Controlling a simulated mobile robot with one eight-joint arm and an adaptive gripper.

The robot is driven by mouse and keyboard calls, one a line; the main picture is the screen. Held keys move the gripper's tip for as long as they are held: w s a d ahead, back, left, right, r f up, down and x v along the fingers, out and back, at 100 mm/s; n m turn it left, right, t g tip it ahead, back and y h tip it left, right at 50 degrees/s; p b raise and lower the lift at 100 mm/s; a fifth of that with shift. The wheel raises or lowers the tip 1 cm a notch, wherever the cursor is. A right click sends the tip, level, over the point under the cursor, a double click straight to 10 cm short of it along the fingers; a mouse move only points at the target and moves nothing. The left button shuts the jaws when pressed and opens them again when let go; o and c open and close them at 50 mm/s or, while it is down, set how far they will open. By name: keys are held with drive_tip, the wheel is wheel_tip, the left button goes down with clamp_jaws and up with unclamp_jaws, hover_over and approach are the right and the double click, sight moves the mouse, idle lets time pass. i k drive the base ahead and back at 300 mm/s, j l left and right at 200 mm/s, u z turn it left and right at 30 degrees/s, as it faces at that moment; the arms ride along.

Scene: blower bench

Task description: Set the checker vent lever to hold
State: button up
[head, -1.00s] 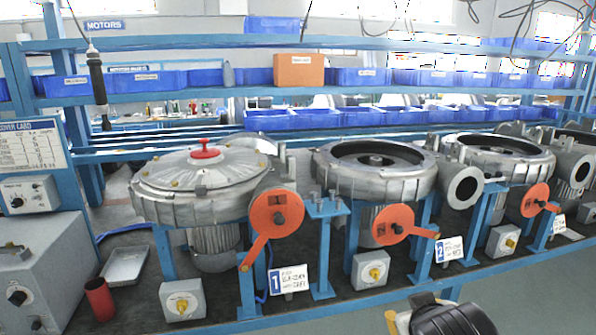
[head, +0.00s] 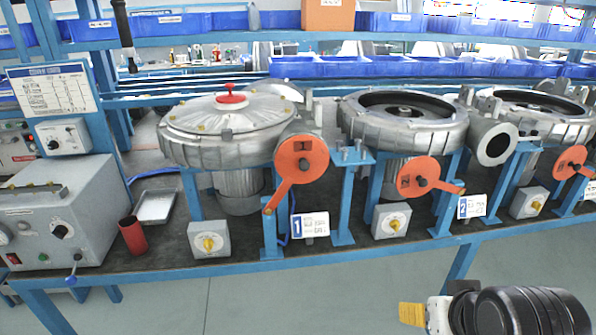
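The grey box on the left end of the bench, which looks like the checker (head: 75,205), has a handle on top, a black knob, a round fitting and a red switch on its front. A small lever with a blue ball tip (head: 72,277) hangs from its lower front edge, pointing down. No hold marking is readable there. My gripper (head: 411,314) shows only in part at the bottom right, as a yellow pad and a pale block ahead of my black arm. It is in front of the bench, well right of the checker, touching nothing visible. Its opening cannot be made out.
A red cup (head: 132,236) and a metal tray (head: 157,206) sit right of the checker. Blowers with orange levers (head: 301,160) line the bench, with yellow-knobbed switch boxes (head: 209,240) before them. The floor (head: 250,305) in front is clear.

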sight(72, 281)
drive_tip(key=u, duration=2.05)
